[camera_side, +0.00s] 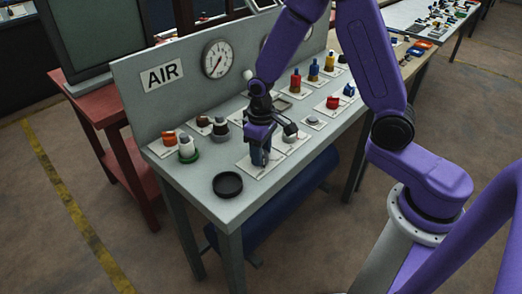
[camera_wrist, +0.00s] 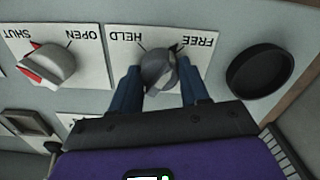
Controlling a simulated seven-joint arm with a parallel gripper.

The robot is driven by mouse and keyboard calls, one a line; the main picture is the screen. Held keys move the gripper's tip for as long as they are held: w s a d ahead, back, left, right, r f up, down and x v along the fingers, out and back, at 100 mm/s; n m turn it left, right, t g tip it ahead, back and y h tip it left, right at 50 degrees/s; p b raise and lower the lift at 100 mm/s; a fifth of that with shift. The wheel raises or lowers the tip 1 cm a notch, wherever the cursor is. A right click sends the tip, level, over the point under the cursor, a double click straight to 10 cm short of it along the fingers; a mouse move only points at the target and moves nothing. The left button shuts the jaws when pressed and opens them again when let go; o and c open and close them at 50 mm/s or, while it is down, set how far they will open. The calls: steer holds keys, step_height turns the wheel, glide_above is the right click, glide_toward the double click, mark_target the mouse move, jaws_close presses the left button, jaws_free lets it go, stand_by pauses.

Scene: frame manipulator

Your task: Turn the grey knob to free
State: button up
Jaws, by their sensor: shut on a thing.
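The grey knob (camera_wrist: 157,70) sits on a white plate marked HELD and FREE, which reads upside down in the wrist view. A dark line runs toward each word, and the knob's top seems tilted toward the FREE side; its exact alignment is hard to tell. My gripper (camera_wrist: 160,82) is shut on the knob, with one blue finger on its left and one on its right. In the side view my gripper (camera_side: 261,157) points down over the front of the bench and hides the knob.
A black round dish (camera_wrist: 258,70) lies right of the knob plate. A white knob with a red part (camera_wrist: 50,65), marked OPEN and SHUT, is on the left. In the side view several knobs and buttons stand behind my gripper, before an upright panel with a gauge (camera_side: 216,58).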

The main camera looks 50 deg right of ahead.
steer(key=shift+m, duration=1.3)
steer(key=o, duration=1.1)
steer(key=shift+c, duration=0.2)
step_height(320, 180, up, 18)
steer(key=shift+f, duration=0.25)
